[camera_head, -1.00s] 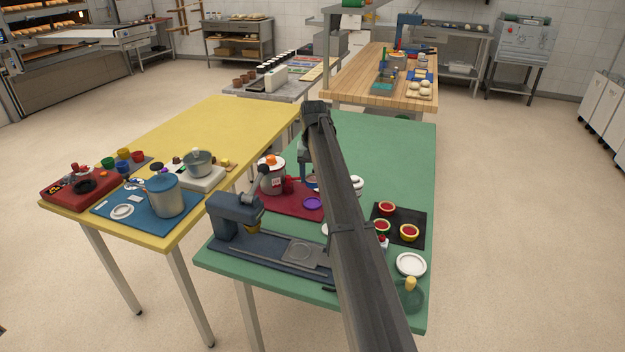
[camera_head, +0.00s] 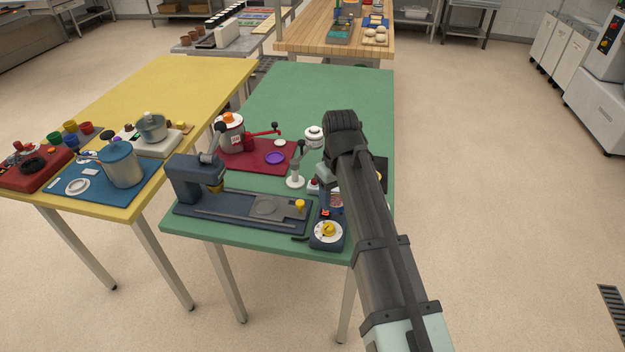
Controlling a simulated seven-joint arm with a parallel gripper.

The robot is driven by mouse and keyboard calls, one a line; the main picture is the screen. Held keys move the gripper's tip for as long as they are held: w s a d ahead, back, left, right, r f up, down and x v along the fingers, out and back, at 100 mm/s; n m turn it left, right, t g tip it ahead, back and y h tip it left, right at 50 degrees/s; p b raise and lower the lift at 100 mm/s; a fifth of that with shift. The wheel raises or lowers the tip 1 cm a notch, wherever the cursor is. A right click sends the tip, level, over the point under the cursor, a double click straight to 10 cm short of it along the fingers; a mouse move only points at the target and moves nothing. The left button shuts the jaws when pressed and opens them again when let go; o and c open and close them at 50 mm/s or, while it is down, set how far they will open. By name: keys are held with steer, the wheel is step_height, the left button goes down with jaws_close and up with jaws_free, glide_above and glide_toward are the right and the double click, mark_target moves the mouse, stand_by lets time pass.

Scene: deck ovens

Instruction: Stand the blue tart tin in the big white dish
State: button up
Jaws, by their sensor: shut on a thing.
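My gripper (camera_head: 331,190) hangs at the end of my dark arm over the right part of the green table. It is partly hidden by my wrist. Its jaws are shut on a small tin with a reddish filling (camera_head: 337,202), which looks like the blue tart tin; little of its blue shows. The tin is near a device with a white dial, and I cannot tell its height above the table. The big white dish is not visible now; my arm covers the right front of the green table, where a white dish showed earlier.
The device with a white dial (camera_head: 328,232) stands at the front edge. A dark blue machine (camera_head: 195,180) is at the left front. A red mat (camera_head: 240,159) holds a purple dish (camera_head: 275,158). A white-topped stand (camera_head: 296,181) is left of my gripper. The green table's back (camera_head: 320,85) is clear.

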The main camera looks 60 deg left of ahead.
steer(key=w+d+m, duration=0.3)
steer(key=w+m, duration=0.2)
steer(key=w, duration=0.7)
steer(key=shift+w+a+f, duration=0.1)
steer(key=shift+f, duration=1.15)
steer(key=shift+w+f, duration=0.1)
steer(key=shift+f, duration=1.1)
steer(key=shift+f, duration=0.6)
steer(key=o, duration=0.9)
steer(key=shift+r, duration=5.5)
